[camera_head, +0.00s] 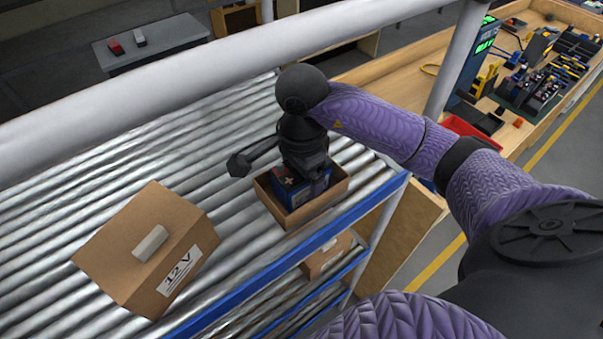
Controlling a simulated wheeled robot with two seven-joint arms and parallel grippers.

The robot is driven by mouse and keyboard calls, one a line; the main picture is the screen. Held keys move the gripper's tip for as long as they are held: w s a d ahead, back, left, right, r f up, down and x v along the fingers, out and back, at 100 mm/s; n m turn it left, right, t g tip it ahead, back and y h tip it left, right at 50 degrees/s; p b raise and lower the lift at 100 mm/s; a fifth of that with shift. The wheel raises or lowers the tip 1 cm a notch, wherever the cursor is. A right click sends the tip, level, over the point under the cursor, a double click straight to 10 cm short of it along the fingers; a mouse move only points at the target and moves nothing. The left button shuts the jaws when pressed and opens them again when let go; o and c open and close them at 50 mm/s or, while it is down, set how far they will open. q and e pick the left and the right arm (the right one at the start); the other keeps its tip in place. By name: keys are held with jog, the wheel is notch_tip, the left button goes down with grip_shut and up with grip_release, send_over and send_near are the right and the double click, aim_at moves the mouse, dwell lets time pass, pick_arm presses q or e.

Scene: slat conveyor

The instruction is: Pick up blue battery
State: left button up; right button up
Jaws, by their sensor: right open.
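A blue battery (313,187) with a dark top and a white plus mark stands in an open cardboard box (291,219) on the roller conveyor. My right gripper (303,172) is directly above the battery, pointing down, and hides part of its top. The jaws are open; whether the fingertips touch the battery cannot be told, as the wrist covers them. My left gripper does not show.
A closed cardboard box labelled 12 V (150,240) stands on the rollers at left. A rail (190,85) and a post (457,62) frame the conveyor. A wooden workbench (400,80) with tools is at upper right. A grey table (150,45) stands behind.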

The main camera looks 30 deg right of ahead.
grip_shut()
dwell(0.3)
